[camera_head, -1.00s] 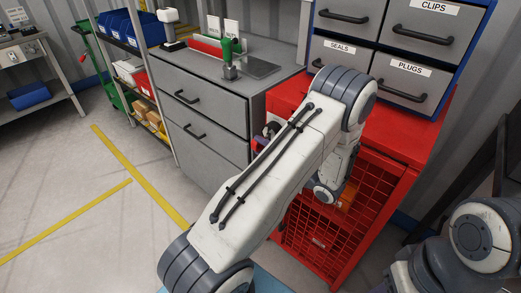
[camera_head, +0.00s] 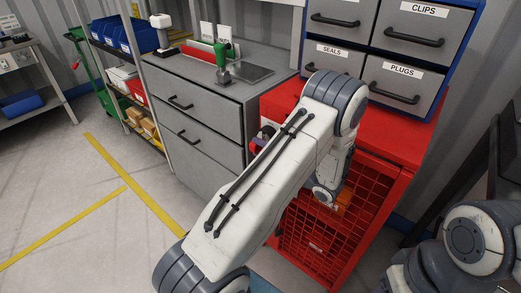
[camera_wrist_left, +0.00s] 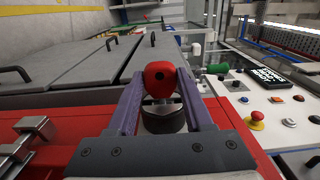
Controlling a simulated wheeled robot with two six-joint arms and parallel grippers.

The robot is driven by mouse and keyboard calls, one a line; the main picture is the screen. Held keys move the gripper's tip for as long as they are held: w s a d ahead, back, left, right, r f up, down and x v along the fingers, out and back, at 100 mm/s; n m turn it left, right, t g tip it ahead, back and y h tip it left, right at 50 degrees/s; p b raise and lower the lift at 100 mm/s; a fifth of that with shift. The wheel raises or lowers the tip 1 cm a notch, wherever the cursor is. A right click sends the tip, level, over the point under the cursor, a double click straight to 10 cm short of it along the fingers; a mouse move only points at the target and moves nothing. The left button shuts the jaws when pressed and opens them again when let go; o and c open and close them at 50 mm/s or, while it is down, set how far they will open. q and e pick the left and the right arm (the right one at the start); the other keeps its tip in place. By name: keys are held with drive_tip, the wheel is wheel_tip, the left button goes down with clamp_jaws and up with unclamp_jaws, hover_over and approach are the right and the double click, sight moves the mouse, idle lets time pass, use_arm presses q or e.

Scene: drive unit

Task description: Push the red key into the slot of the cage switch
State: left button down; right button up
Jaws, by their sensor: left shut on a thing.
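My left gripper (camera_wrist_left: 158,98) has its two purple fingers shut on the red key (camera_wrist_left: 160,76), a rounded red piece with a small dark hole. In the head view a small bit of this gripper (camera_head: 261,138) shows past the left edge of my arm, beside the red cage (camera_head: 318,228). My arm hides most of the wrist there. A red fitting with silver metal parts (camera_wrist_left: 22,138) sits at the left of the wrist view. I cannot tell whether it is the cage switch, and I make out no slot. My right gripper is out of the picture.
A grey drawer cabinet (camera_head: 200,125) stands left of the cage, with a green-handled tool (camera_head: 223,62) on top. Labelled drawers (camera_head: 392,78) stand above the cage at the back. A pale button panel (camera_wrist_left: 265,110) lies right in the wrist view.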

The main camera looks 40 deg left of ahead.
use_arm(q)
drive_tip(key=shift+c, duration=1.1)
unclamp_jaws()
drive_tip(key=d, duration=1)
drive_tip(key=shift+s+d+b, duration=0.25)
drive_tip(key=shift+s+b, duration=0.05)
drive_tip(key=shift+s, duration=0.15)
drive_tip(key=shift+s, duration=0.1)
drive_tip(key=s, duration=0.6)
drive_tip(key=shift+s+a, duration=0.3)
drive_tip(key=shift+s, duration=0.1)
